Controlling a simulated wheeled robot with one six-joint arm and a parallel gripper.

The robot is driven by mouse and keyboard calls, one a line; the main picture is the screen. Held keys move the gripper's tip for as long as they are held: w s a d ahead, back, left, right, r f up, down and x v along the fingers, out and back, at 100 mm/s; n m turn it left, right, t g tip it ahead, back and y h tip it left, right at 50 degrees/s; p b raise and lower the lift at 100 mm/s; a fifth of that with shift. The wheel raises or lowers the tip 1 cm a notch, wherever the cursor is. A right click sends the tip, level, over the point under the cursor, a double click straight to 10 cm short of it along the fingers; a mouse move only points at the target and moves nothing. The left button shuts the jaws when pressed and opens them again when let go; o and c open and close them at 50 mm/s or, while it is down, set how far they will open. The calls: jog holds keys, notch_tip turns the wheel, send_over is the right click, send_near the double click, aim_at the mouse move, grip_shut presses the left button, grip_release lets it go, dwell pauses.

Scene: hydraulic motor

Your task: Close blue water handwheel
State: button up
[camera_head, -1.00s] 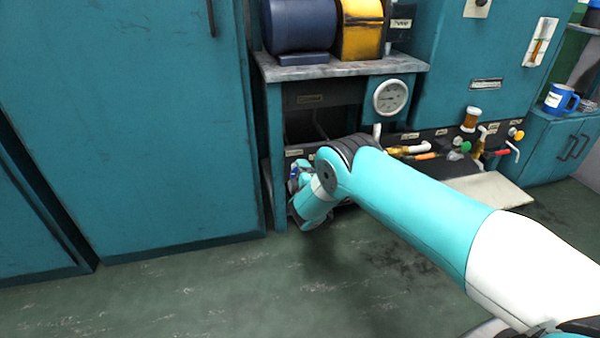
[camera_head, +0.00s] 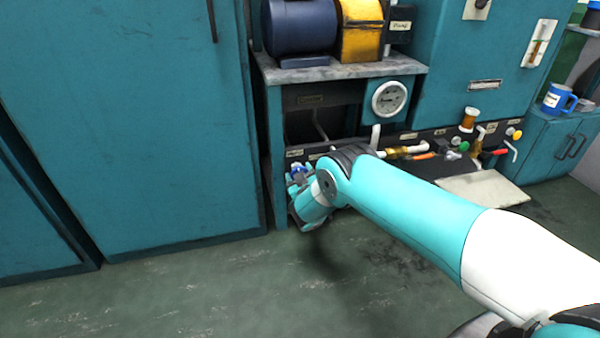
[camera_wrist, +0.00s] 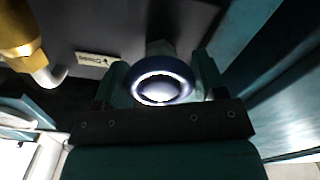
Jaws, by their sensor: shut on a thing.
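The blue water handwheel (camera_wrist: 162,80) is a round, dark blue ring with a bright centre in the wrist view. It sits between the two fingers of my gripper (camera_wrist: 160,88), which is shut on it. In the head view the blue handwheel (camera_head: 299,173) shows as a small blue patch at the lower left of the hydraulic unit, beside my wrist. The fingers themselves are mostly hidden there by my arm.
A label plate (camera_wrist: 94,59) and a brass fitting with a white pipe (camera_wrist: 22,45) are left of the handwheel. A teal cabinet (camera_head: 130,130) stands close on the left. Green (camera_head: 463,146) and yellow (camera_head: 517,135) handwheels sit further right. The floor in front is clear.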

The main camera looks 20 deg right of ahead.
jog(key=shift+s+f+m+p, duration=0.1)
jog(key=shift+m+p, duration=0.25)
jog(key=shift+m, duration=0.75)
jog(key=o, duration=0.9)
jog(key=s+p, duration=1.5)
jog(key=s, duration=0.2)
jog(key=shift+s, duration=0.15)
